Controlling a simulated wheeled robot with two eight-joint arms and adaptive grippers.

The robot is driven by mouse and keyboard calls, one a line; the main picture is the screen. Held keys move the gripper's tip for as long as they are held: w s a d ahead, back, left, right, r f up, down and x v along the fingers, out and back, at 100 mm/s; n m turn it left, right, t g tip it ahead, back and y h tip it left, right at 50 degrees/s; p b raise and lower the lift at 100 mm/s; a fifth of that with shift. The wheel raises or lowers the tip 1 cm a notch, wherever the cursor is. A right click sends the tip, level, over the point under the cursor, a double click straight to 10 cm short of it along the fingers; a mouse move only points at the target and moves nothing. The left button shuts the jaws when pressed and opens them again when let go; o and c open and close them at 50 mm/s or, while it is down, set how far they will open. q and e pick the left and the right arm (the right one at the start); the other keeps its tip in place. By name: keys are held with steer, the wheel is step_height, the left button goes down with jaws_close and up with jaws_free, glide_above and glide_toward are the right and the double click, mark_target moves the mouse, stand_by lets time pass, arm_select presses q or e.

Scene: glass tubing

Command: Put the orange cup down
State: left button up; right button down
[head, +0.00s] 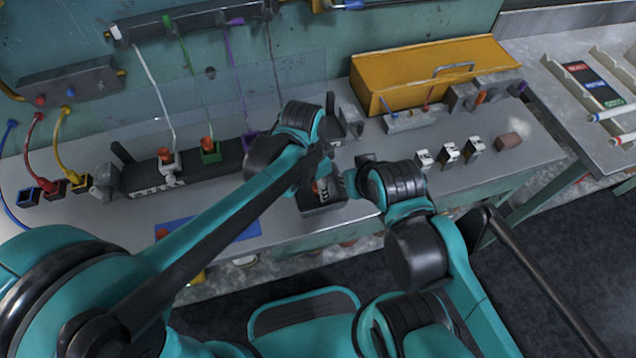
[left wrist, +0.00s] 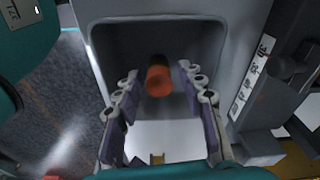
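In the left wrist view an orange cylinder-shaped piece, which looks like the orange cup (left wrist: 158,80), stands inside a grey square-walled recess (left wrist: 105,45). My left gripper (left wrist: 158,74) has its two fingers spread on either side of it, with a visible gap on both sides. In the head view my left gripper (head: 322,166) points down over a dark block (head: 322,203) near the bench's front edge; a bit of orange-red shows there, mostly hidden. My right gripper (head: 358,165) is close on the right, and its fingers are too hidden to read.
A black holder (head: 200,172) with white and green sockets stands left, orange caps on top. A blue mat (head: 210,232) lies at the front. A yellow toolbox (head: 435,75), several small silver-black pieces (head: 449,153) and a brown block (head: 509,141) are right.

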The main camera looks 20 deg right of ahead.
mark_target(313, 196)
arm_select(q)
step_height(313, 196, up, 12)
steer(key=a+p, duration=0.1)
steer(key=p, duration=0.4)
steer(key=s+a+n+t, duration=0.2)
steer(key=a+n, duration=0.5)
steer(key=a, duration=0.7)
steer(key=s+a+n+t+y, duration=0.1)
steer(key=a+n+t, duration=0.3)
steer(key=a+n, duration=0.4)
steer(key=a, duration=0.6)
steer(key=shift+s+t, duration=0.35)
steer(key=shift+t, duration=0.05)
arm_select(e)
step_height(313, 196, up, 5)
steer(key=shift+f, duration=0.1)
arm_select(q)
steer(key=shift+f, duration=0.1)
